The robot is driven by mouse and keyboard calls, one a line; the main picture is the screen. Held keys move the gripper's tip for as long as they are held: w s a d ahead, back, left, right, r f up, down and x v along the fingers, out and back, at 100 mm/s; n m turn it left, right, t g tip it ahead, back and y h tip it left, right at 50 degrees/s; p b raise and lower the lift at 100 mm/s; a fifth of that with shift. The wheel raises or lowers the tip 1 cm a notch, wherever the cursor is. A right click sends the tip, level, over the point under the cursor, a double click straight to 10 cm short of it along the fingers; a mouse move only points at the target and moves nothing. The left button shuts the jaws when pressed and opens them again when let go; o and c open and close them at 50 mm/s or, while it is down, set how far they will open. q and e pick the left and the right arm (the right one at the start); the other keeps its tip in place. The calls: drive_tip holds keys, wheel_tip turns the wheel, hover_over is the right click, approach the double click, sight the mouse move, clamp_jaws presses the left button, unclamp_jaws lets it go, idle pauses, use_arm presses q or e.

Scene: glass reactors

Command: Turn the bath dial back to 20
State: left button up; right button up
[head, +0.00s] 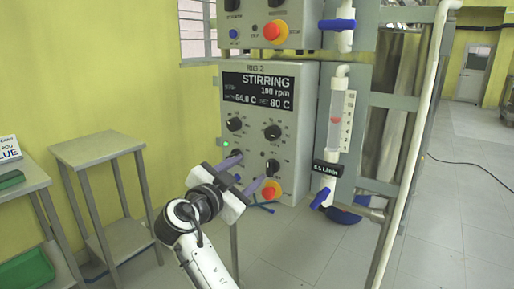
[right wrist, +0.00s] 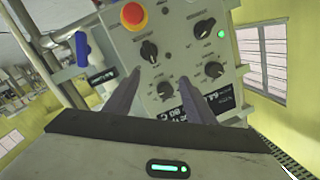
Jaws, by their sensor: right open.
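The RIG 2 control box (head: 255,110) has a display (head: 258,89) reading STIRRING, 100 rpm, 64.0 C and SET 80 C. Below it are black dials: upper left (head: 234,124), upper right (head: 272,132), lower left (head: 236,155) and lower right (head: 272,166). Their labels are too small to read, so I cannot tell which is the bath dial. My right gripper (head: 247,173) is open and empty in front of the lower panel. In the right wrist view the panel appears upside down, with a dial (right wrist: 165,91) seen between the open fingers (right wrist: 160,75). My left gripper is out of view.
A red emergency button (head: 271,190) sits low on the box, close to my right fingers. A flow tube (head: 340,118) with a blue valve (head: 321,198) stands to the right. Another control box is above. A grey side table (head: 95,147) stands left.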

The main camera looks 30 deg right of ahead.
sight(270, 135)
wheel_tip(270, 135, up, 6)
drive_tip(key=m+g+h, duration=0.1)
drive_tip(key=m+h, duration=0.1)
drive_tip(key=m, duration=0.1)
drive_tip(key=p+x, duration=0.1)
drive_tip(key=x, duration=0.7)
drive_tip(key=shift+d+f, duration=0.15)
drive_tip(key=shift+f, duration=0.05)
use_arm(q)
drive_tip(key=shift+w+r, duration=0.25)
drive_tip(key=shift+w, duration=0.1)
use_arm(e)
drive_tip(key=shift+x, duration=0.8)
drive_tip(key=c, duration=1)
drive_tip(key=shift+c, duration=0.2)
